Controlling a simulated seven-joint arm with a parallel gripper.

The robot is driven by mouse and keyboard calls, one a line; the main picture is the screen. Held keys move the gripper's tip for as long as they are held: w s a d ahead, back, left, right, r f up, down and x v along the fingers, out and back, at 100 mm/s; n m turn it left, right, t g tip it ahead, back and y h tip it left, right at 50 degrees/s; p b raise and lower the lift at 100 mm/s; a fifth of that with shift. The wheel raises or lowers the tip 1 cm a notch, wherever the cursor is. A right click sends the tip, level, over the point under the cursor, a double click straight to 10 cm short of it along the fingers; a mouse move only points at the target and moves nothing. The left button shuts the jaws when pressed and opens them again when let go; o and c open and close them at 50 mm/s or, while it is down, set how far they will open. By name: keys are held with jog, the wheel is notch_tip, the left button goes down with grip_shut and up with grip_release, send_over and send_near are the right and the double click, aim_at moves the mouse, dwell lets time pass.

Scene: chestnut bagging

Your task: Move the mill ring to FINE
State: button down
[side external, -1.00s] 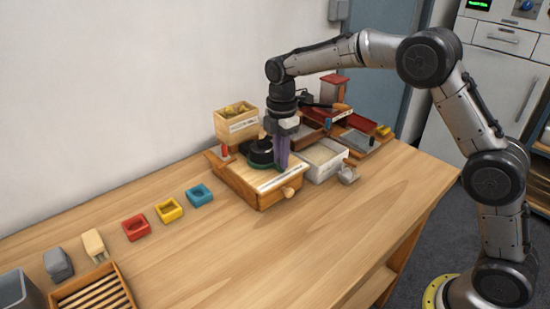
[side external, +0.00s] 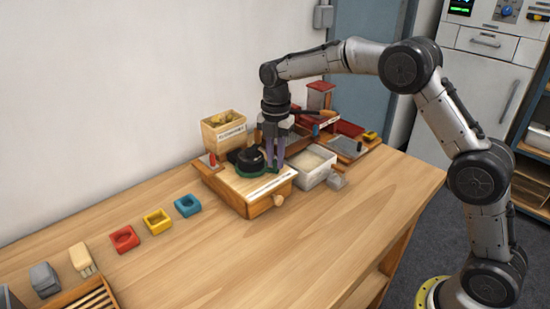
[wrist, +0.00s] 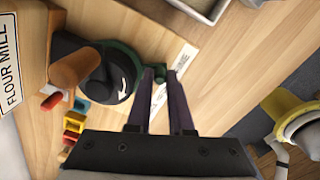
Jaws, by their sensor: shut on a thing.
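The flour mill (side external: 238,190) is a wooden box with a dark round top part and a crank with a brown knob (wrist: 75,68). Its green mill ring (wrist: 125,96) runs around the dark round part, and a green tab sticks out at the ring's edge. My gripper (wrist: 159,73) points down with its purple fingers on either side of that tab, shut on it. In the side view the fingers (side external: 275,168) stand at the ring's right side. A white scale strip (wrist: 174,83) lies beside the ring; its words are too small to read.
A wooden hopper box (side external: 224,131) stands behind the mill. A white tray (side external: 316,167) is close on its right. Red (side external: 125,239), yellow (side external: 157,221) and blue (side external: 187,205) square cups stand to the left.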

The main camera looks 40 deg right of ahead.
jog(key=shift+w+r, duration=0.1)
jog(key=shift+r, duration=0.1)
jog(key=c, duration=1.1)
grip_release()
jog(key=shift+d, duration=0.1)
jog(key=shift+f, duration=0.1)
notch_tip(320, 180, up, 14)
jog(key=shift+f, duration=0.1)
